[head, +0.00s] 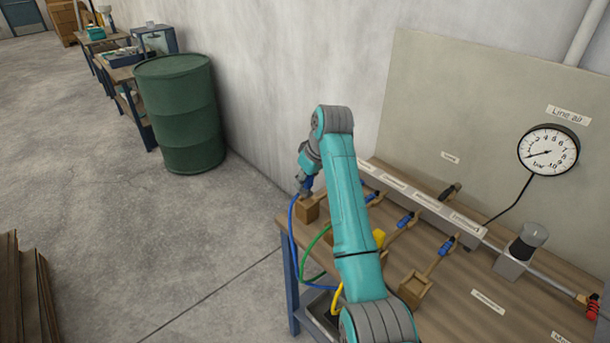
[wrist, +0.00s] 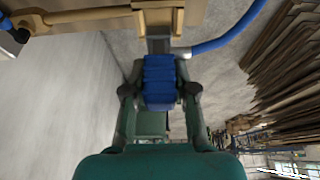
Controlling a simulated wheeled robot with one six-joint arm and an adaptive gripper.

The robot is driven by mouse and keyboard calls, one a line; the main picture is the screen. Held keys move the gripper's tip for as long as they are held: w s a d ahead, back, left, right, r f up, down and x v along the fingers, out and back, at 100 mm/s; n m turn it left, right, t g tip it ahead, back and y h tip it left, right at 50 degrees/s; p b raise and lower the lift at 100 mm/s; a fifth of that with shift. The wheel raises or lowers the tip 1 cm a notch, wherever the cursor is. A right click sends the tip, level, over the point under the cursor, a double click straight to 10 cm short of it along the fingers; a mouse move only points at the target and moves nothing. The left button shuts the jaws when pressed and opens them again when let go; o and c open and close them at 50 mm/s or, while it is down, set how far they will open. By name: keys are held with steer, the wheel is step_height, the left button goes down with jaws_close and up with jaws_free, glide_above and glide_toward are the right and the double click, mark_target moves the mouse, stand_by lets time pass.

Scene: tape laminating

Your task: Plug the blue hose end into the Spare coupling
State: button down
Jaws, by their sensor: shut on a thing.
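My gripper (head: 307,188) is at the left end of the bench. In the wrist view its fingers (wrist: 160,90) are closed on both sides of the ribbed blue hose end (wrist: 160,80). The blue hose (head: 292,235) hangs from there in a loop; it also shows in the wrist view (wrist: 225,38). A metal part of the hose end reaches toward a wooden holder (head: 307,208); I cannot tell whether it still sits in it. The pale manifold (head: 425,200) carries several labels, too small to read, so I cannot tell which coupling is Spare. My arm hides part of the manifold.
Blue-sleeved connectors (head: 446,246) stick out from the manifold. A green hose (head: 312,245) and a yellow hose (head: 336,300) hang at the bench front. A green drum (head: 180,112) stands behind left.

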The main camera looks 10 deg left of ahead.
steer(key=shift+f, duration=1.35)
stand_by(2.2)
steer(key=shift+c, duration=1.8)
jaws_free()
steer(key=shift+r, duration=0.1)
steer(key=shift+r, duration=3.45)
